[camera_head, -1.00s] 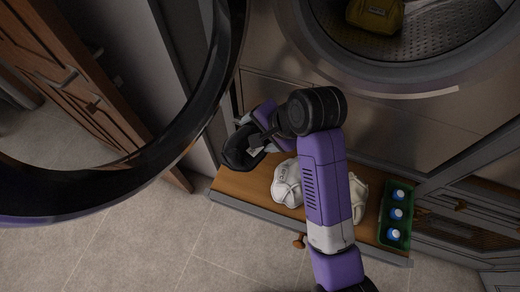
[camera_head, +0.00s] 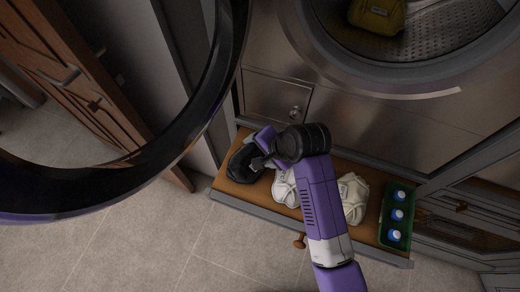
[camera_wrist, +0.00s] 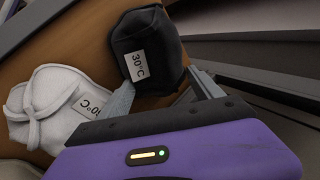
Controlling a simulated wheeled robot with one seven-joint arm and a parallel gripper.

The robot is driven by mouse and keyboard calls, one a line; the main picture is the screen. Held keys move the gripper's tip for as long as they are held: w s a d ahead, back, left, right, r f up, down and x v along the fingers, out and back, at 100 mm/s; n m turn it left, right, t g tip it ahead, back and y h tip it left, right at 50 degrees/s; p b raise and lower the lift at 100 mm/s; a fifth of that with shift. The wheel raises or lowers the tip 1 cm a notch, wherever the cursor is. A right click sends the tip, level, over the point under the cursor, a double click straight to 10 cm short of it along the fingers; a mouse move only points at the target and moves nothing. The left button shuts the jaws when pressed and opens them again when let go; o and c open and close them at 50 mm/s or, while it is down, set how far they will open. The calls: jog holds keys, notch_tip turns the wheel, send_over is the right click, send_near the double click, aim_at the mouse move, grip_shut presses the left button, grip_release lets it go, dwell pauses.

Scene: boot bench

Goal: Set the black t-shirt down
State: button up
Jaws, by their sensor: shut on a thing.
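The black t-shirt (camera_head: 243,164) is a dark folded bundle at the left end of the wooden bench top (camera_head: 252,199). In the wrist view the black t-shirt (camera_wrist: 150,38) shows a white "30°C" label. My gripper (camera_head: 262,158) is at its right side, and in the wrist view my gripper's fingers (camera_wrist: 163,92) are on both sides of its near end, shut on it. The bundle is low over or on the wood; I cannot tell whether it bears on it. My wrist hides part of it in the head view.
A white bundle (camera_head: 285,188) lies just right of the black one, and another white bundle (camera_head: 353,198) lies farther right beyond my arm. A green crate (camera_head: 383,232) with blue-and-white-topped bottles stands at the right end. The washer front (camera_head: 370,125) rises behind the bench.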

jog(key=o, duration=1.9)
jog(key=shift+r, duration=0.1)
jog(key=v, duration=1.2)
jog(key=shift+d, duration=0.1)
